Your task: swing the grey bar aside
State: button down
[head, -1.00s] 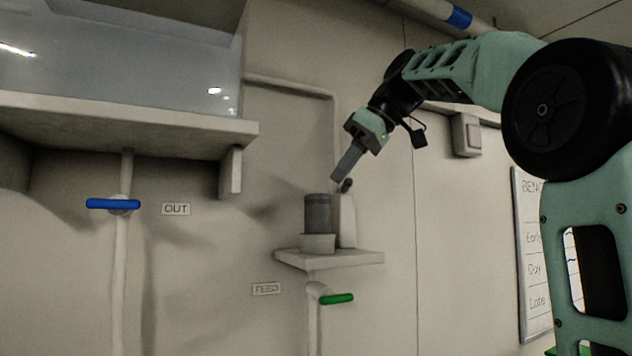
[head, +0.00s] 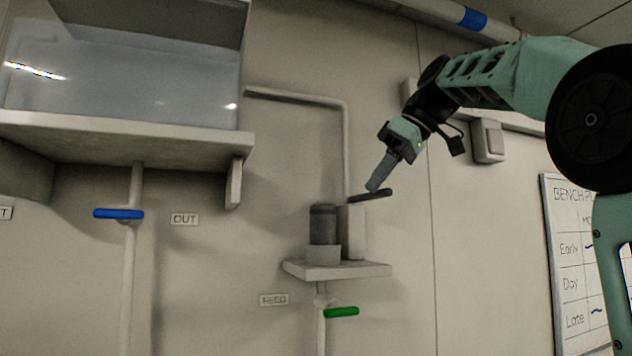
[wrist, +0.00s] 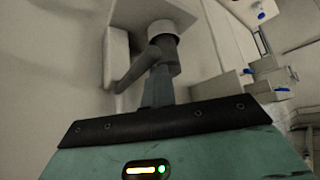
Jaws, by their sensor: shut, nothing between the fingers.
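The grey bar (head: 370,195) is a short dark bar on top of a white post (head: 352,235). In the head view it points right, clear of the top of the dark grey cylinder (head: 323,225). The cylinder stands upright in a white collar on a small wall shelf (head: 330,270). My gripper (head: 373,188) is shut and empty, its tips pointing down at the bar; they appear to touch it or nearly so. In the wrist view the bar (wrist: 138,70) lies just left of the fingers (wrist: 158,88), with the cylinder (wrist: 168,52) beyond.
A green valve handle (head: 341,312) sits under the shelf by the FEED label. A blue handle (head: 118,214) is on a pipe below the large tank (head: 120,75) at the left. A wall pipe (head: 346,150) runs down behind the post.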

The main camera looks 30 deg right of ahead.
jog(key=shift+d, duration=0.4)
jog(key=shift+w+r, duration=0.1)
jog(key=shift+w, duration=0.05)
